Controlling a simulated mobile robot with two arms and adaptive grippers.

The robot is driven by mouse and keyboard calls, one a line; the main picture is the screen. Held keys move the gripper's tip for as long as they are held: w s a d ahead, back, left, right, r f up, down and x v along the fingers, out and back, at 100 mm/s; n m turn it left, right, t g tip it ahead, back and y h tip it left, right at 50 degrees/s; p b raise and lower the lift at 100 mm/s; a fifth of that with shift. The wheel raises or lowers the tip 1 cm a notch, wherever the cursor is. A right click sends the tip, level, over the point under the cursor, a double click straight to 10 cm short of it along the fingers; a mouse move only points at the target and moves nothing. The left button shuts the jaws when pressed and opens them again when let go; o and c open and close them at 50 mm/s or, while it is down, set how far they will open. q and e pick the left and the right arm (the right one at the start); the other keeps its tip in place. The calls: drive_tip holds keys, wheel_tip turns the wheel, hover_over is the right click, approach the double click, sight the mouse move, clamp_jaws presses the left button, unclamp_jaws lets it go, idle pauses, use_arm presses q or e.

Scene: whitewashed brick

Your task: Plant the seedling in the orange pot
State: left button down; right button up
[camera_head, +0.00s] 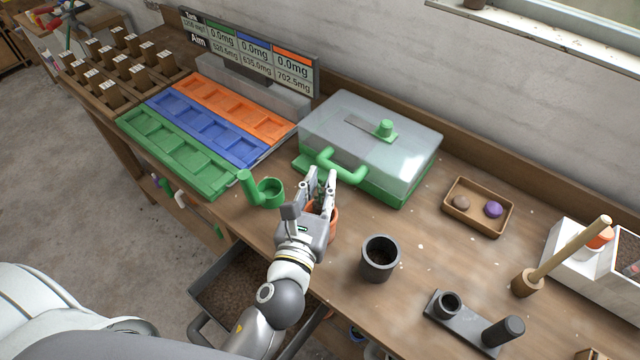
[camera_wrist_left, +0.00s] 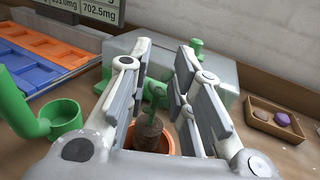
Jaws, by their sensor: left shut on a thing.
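My left gripper (camera_head: 322,180) reaches over the workbench, pointing at the green-handled clear-lidded box. In the left wrist view its fingers (camera_wrist_left: 165,95) are around a seedling (camera_wrist_left: 150,130), a green stem on a dark brown soil plug. The gripper is shut on the seedling. The orange pot (camera_head: 334,222) stands on the bench under the gripper, mostly hidden by it. In the wrist view its rim (camera_wrist_left: 173,145) shows around the plug. I cannot tell how deep the plug sits in the pot. My right gripper is not in view.
The clear-lidded green box (camera_head: 368,150) stands just behind the gripper. A green cup with a handle (camera_head: 268,192) is to its left, a dark grey cup (camera_head: 380,258) to its right. A wooden tray (camera_head: 478,228) and a mallet (camera_head: 560,262) are further right. An open soil drawer (camera_head: 235,290) lies below.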

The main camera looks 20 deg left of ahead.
sight(318, 209)
use_arm(q)
drive_tip(key=shift+f+b, duration=2.3)
drive_tip(key=shift+f, duration=0.45)
idle(0.4)
drive_tip(key=c, duration=1.2)
unclamp_jaws()
drive_tip(key=shift+s, duration=0.1)
drive_tip(key=s, duration=1.1)
drive_tip(key=shift+s+d, duration=0.3)
drive_tip(key=shift+s, duration=0.1)
